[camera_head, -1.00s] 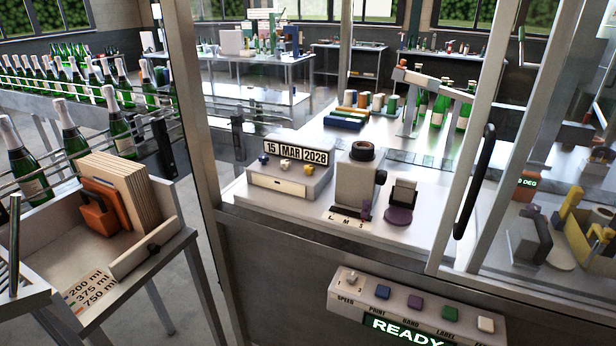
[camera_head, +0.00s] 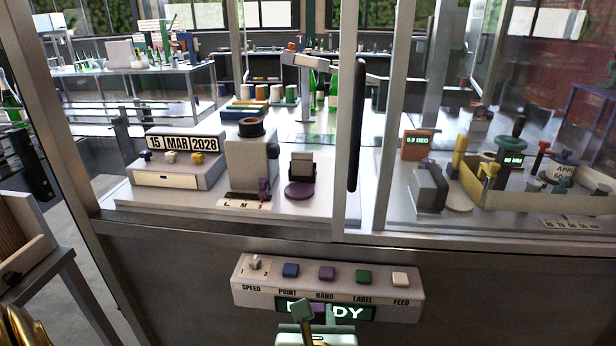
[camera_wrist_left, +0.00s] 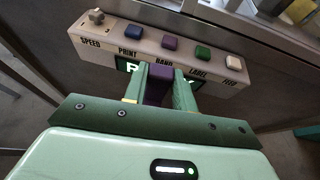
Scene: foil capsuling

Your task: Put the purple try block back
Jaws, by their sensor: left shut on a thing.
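My left gripper (camera_head: 317,312) is at the bottom middle of the head view, in front of the control panel. Its green fingers are shut on a small purple block (camera_wrist_left: 157,86), which shows between them in the left wrist view. In the head view only a bit of the purple block (camera_head: 318,307) shows. Gripper and block cover the middle of the lit READY display (camera_head: 345,312). The control panel (camera_head: 415,300) carries a speed knob and blue, purple, green and white buttons. The purple BAND button (camera_head: 327,273) is above the gripper in the picture. My right gripper is out of view.
Behind the frame posts, a bench holds a date unit (camera_head: 180,160), a grey machine (camera_head: 250,160) with an L M S scale, and a dark piece on a purple disc (camera_head: 300,190). A black handle (camera_head: 357,125) stands upright. A yellow-edged tray (camera_head: 500,200) is at right.

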